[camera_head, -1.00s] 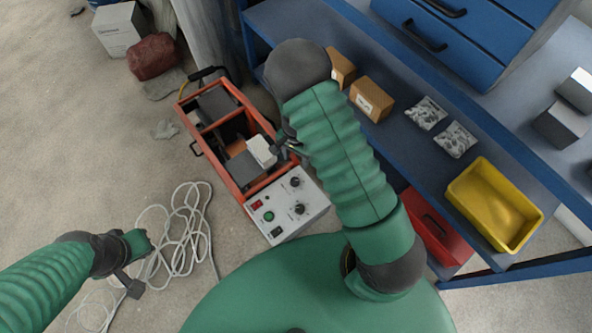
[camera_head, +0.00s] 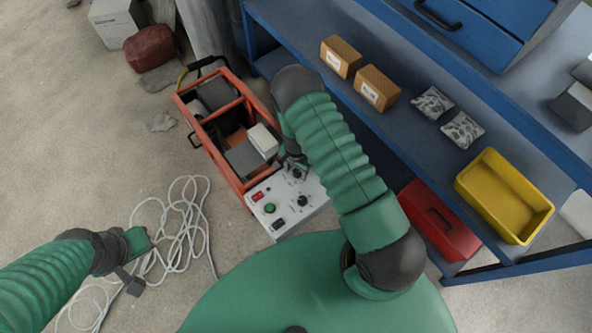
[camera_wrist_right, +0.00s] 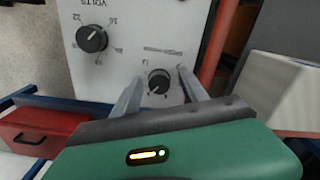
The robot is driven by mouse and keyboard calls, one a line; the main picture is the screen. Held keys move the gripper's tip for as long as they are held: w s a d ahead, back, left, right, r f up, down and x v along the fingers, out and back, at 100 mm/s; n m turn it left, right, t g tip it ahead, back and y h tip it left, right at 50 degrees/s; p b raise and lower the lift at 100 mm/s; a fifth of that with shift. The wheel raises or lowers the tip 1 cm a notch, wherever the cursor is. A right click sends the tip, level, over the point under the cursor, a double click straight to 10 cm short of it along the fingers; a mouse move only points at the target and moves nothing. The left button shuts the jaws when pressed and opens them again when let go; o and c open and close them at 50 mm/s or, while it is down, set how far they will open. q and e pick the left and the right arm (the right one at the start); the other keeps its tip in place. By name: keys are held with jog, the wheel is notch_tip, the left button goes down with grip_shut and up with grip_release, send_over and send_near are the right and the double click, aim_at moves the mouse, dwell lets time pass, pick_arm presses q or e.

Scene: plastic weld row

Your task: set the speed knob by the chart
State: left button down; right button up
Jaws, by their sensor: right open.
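The orange-framed machine (camera_head: 236,180) stands on the floor with a light grey control panel (camera_head: 318,190). The panel carries two black knobs. One knob (camera_wrist_right: 158,82) has a small scale too faint to read and lies between the open fingertips of my right gripper (camera_wrist_right: 158,74). It also shows in the head view (camera_head: 297,173), partly behind the gripper. The other knob (camera_wrist_right: 92,38), marked VOLTS, is apart from the fingers; it shows in the head view too (camera_head: 303,201). My left gripper (camera_head: 140,262) hangs at the left over the floor. I see no chart.
A red switch (camera_head: 257,196) and green button (camera_head: 270,208) share the panel. A white box (camera_head: 263,140) sits on the machine close to my right gripper. A blue bench (camera_head: 420,150) with boxes and a yellow bin (camera_head: 505,195) stands right. White cable (camera_head: 180,225) lies left.

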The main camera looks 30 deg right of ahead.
aim_at(297, 171)
jog(key=shift+d, duration=0.2)
jog(key=c, duration=0.5)
grip_shut()
jog(key=shift+n, duration=0.3)
jog(key=shift+n+p, duration=0.4)
jog(key=shift+n, duration=0.2)
pick_arm(q)
jog(key=shift+d+r, duration=0.2)
jog(key=shift+r, duration=0.25)
pick_arm(e)
jog(key=o, duration=0.5)
grip_release()
pick_arm(q)
jog(key=p+v, duration=0.2)
jog(key=w+p+v, duration=0.1)
jog(key=p+v, duration=0.1)
jog(key=shift+r+p, duration=0.4)
jog(key=shift+r, duration=0.1)
pick_arm(e)
notch_tip(297, 171, up, 17)
jog(key=shift+f, duration=0.15)
